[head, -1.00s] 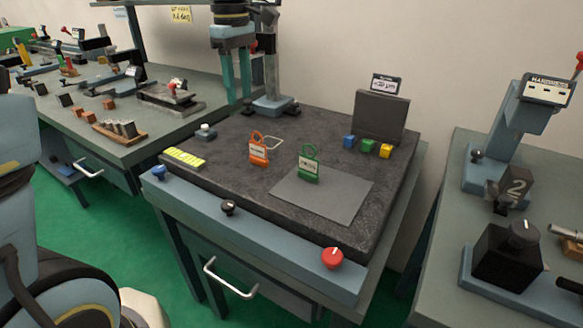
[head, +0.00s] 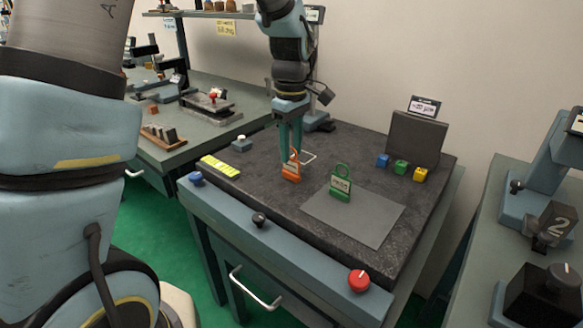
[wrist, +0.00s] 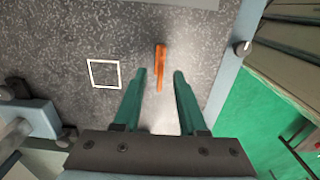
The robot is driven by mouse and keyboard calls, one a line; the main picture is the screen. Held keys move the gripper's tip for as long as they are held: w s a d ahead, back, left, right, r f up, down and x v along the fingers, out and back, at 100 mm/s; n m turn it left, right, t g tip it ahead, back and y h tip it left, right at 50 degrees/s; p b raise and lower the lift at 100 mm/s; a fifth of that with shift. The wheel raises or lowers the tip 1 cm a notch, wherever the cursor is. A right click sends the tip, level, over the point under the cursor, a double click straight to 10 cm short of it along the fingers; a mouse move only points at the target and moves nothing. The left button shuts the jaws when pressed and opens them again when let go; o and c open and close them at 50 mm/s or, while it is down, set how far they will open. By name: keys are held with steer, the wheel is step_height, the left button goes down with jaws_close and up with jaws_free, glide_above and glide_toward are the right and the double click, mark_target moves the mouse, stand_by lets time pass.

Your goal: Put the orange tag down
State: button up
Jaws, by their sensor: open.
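The orange tag (head: 291,172) stands upright on the dark stone slab (head: 270,205), left of a green tag (head: 341,186). My gripper (head: 291,155) points down just behind the orange tag's ring in the head view. In the wrist view my gripper (wrist: 160,75) is open, with its two green fingers apart. The orange tag (wrist: 160,53) shows there edge-on, just beyond the fingertips and roughly in line with the gap between them. Nothing is visibly held. The head view does not show clearly whether a finger touches the ring.
A pale square outline (head: 310,157) is marked on the slab, beside the orange tag. The green tag stands on a grey mat (head: 370,222). Blue, green and yellow blocks (head: 401,167) sit at the back right. A red knob (head: 359,281) is on the front rail.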

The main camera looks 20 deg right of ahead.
steer(key=shift+f, duration=0.15)
jaws_close()
stand_by(1.4)
